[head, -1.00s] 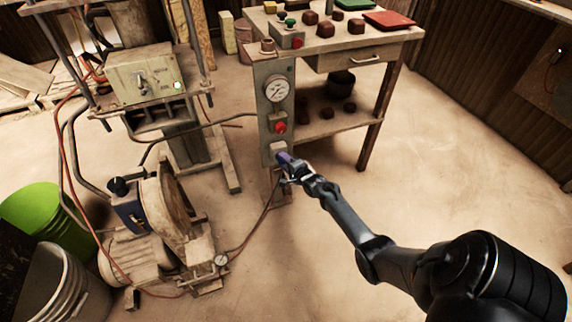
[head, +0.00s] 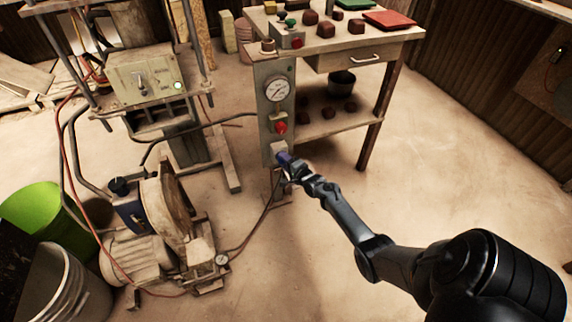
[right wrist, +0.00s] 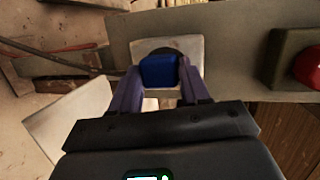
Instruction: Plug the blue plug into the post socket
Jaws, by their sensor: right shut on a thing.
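The blue plug (right wrist: 159,71) is held between the fingers of my right gripper (right wrist: 156,84) in the right wrist view. In the head view my right gripper (head: 290,165) is at the lower part of the grey post (head: 268,130), and the plug (head: 284,158) shows as a small blue-violet patch there. The post socket (right wrist: 190,46) is a pale square plate with a dark round middle, directly ahead of the plug and partly hidden by it. Whether the plug is in the socket or just in front of it I cannot tell. My left gripper is not in view.
A red button (head: 281,127) and a pressure gauge (head: 277,89) sit on the post above the socket. A wooden table (head: 345,45) stands behind. A compressor (head: 150,235) with hoses is at the left. The floor at right is clear.

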